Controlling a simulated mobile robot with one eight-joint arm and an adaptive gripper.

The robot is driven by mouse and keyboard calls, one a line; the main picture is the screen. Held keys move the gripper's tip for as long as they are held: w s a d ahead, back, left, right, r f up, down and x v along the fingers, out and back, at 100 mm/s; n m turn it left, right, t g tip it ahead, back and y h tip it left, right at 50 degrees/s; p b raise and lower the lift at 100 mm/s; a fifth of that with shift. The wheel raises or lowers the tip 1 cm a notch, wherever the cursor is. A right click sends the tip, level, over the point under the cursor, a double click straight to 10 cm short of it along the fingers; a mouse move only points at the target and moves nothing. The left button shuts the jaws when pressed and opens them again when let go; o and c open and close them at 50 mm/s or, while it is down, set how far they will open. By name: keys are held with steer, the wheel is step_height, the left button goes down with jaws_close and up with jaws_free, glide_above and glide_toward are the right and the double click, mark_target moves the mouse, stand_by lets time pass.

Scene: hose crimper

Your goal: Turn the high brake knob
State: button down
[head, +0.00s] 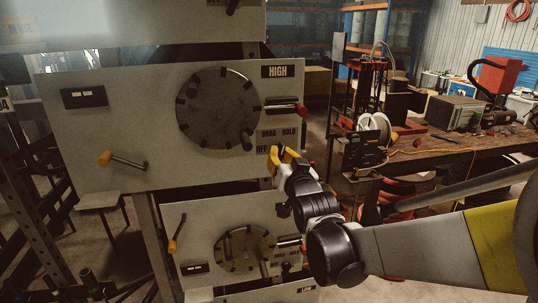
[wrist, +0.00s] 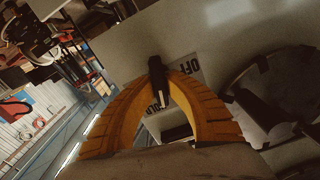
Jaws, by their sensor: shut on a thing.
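The pale HIGH panel (head: 120,125) carries a large dark dial (head: 215,105) and a HIGH label (head: 281,71). Labels reading DRAG, HOLD and OFF (head: 278,135) sit at its lower right corner. My gripper (head: 276,155), with yellow fingers, is at that corner, just below these labels, and hides the brake knob in the head view. In the wrist view the yellow fingers (wrist: 160,85) close around the dark, narrow high brake knob (wrist: 157,72), with the OFF lettering beside it. My gripper is shut on this knob. Part of the knob is hidden between the fingers.
A red-tipped lever (head: 299,109) sticks out above my gripper. A yellow-ended handle (head: 106,159) is at the panel's left. A lower panel (head: 195,215) with a smaller dial is beneath. A cluttered workbench (head: 440,152) stands behind my arm at right.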

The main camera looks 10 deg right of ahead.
steer(key=n+b, duration=0.1)
steer(key=n, duration=0.3)
steer(key=shift+a+n, duration=0.1)
steer(key=shift+n, duration=0.2)
steer(key=shift+n+b, duration=1)
steer(key=shift+n, duration=0.9)
steer(key=c, duration=1.5)
jaws_free()
steer(key=shift+o, duration=0.3)
steer(key=shift+w, duration=0.15)
steer(key=s, duration=1.2)
